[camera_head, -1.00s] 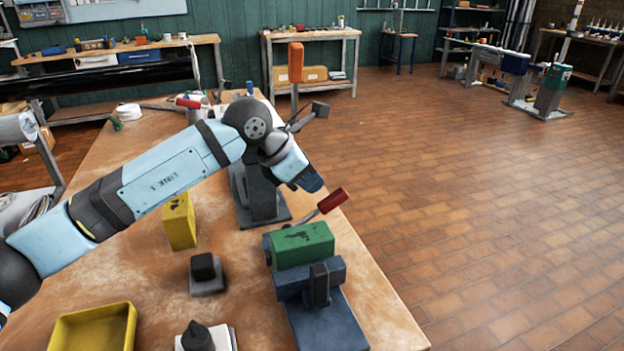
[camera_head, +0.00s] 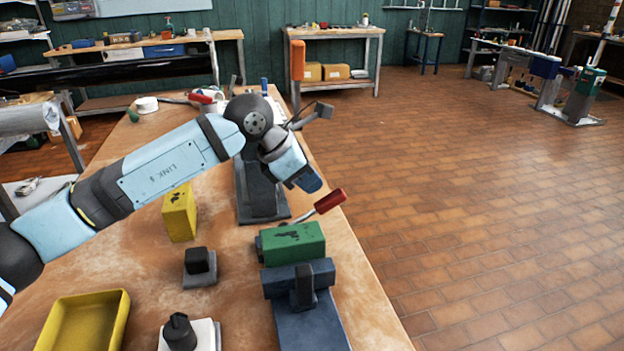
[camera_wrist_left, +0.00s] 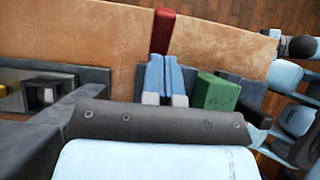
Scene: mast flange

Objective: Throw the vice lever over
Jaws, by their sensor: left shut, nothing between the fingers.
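The vice (camera_head: 308,322) is a blue-grey block with dark jaws near the table's right edge, with a green block (camera_head: 292,243) at its far end. Its lever (camera_head: 330,201) has a red handle on a thin grey rod and leans up to the right, past the table edge. My left gripper (camera_head: 312,185) hangs just above and behind the red handle, shut and empty, with a small gap in the picture. In the left wrist view the shut light-blue fingers (camera_wrist_left: 165,75) point at the red handle (camera_wrist_left: 162,30); whether they touch is unclear. My right gripper is not in view.
A grey stand (camera_head: 262,195) is partly hidden behind my left arm. A yellow block (camera_head: 180,212), a black-topped block (camera_head: 199,262), a black knob on a white plate (camera_head: 203,334) and a yellow tray (camera_head: 121,315) occupy the table. The tiled floor to the right is clear.

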